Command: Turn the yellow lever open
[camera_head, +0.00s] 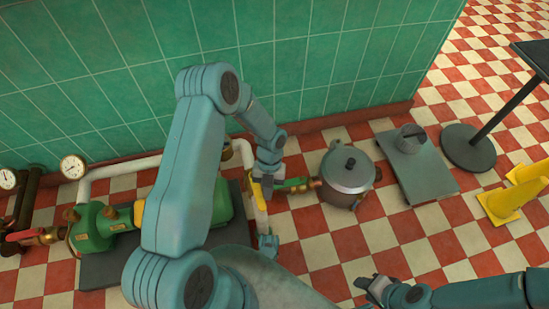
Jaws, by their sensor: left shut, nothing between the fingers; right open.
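The yellow lever (258,194) shows as a short yellow piece by the white pipe, right of the green pump (92,228). It stands close to a green fitting with brass ends (292,186). My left gripper (266,184) is shut with nothing between its fingers. It points down right at the top of the yellow lever and overlaps it in this view; I cannot tell whether they touch. My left forearm hides part of the pump and pipe. My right gripper (366,288) is open and empty over the floor at the bottom, well away from the lever.
A lidded metal pot (349,172) stands right of the fitting. Further right are a grey plate (432,176) with a small metal can (411,138), a round-based stand (468,149) and yellow cones (500,204). A red lever (18,235) and gauges (73,167) are at left. Green tiled wall behind.

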